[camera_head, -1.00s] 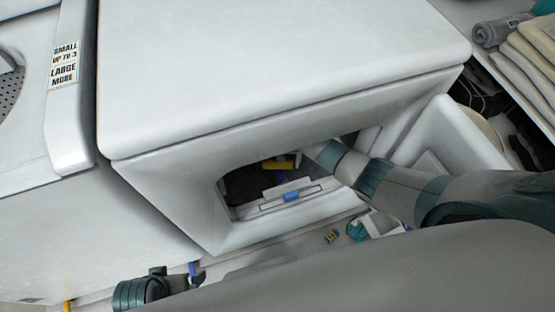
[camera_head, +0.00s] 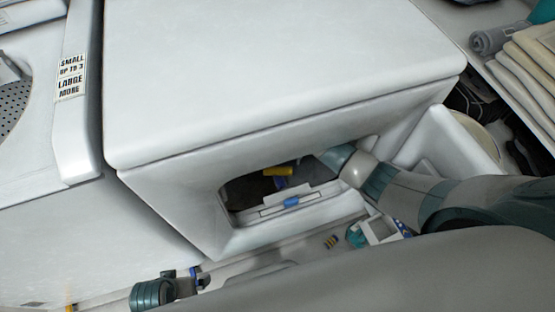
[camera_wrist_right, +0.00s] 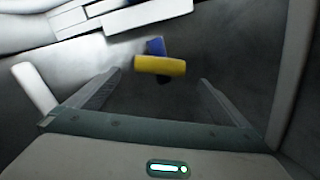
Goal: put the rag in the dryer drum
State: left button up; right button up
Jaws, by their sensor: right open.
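The dryer (camera_head: 180,205) is the white box with an open front, and its dark drum opening (camera_head: 250,193) faces down in the head view. A yellow, roll-shaped thing (camera_head: 278,170) lies inside the drum; it also shows in the right wrist view (camera_wrist_right: 160,66), crossing a dark blue piece (camera_wrist_right: 156,46). It may be the rag, but I cannot tell for sure. My right gripper (camera_wrist_right: 160,76) is inside the opening, its fingers apart on either side of the yellow thing; the dryer hides it in the head view. My left gripper (camera_head: 178,282) is at the bottom left, its jaws unclear.
The open white door (camera_head: 450,145) stands right of the opening, close to my right arm. A blue piece (camera_head: 291,202) sits at the opening's lower lip. A white container (camera_head: 380,230) is below. Folded cloths (camera_head: 525,65) lie on a shelf at right. A labelled white machine (camera_head: 35,160) stands left.

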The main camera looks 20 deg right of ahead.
jog(key=shift+r, duration=0.25)
jog(key=shift+s, duration=0.1)
dwell(0.5)
jog(key=shift+s+a+f, duration=0.1)
jog(key=shift+s+a, duration=0.1)
jog(key=shift+a, duration=0.05)
jog(key=s+a+r+n+t+y, duration=0.1)
jog(key=s+a+n+t+y, duration=0.25)
jog(key=s, duration=0.65)
jog(key=s+d+f+n+h, duration=0.1)
jog(key=s+d, duration=0.3)
jog(key=s, duration=0.5)
jog(key=s+d+f+n+h, duration=0.1)
jog(key=s+d, duration=0.4)
jog(key=s, duration=0.5)
notch_tip(320, 180, down, 2)
jog(key=shift+n+g+h, duration=0.35)
jog(key=shift+h, duration=0.2)
jog(key=shift+s, duration=0.1)
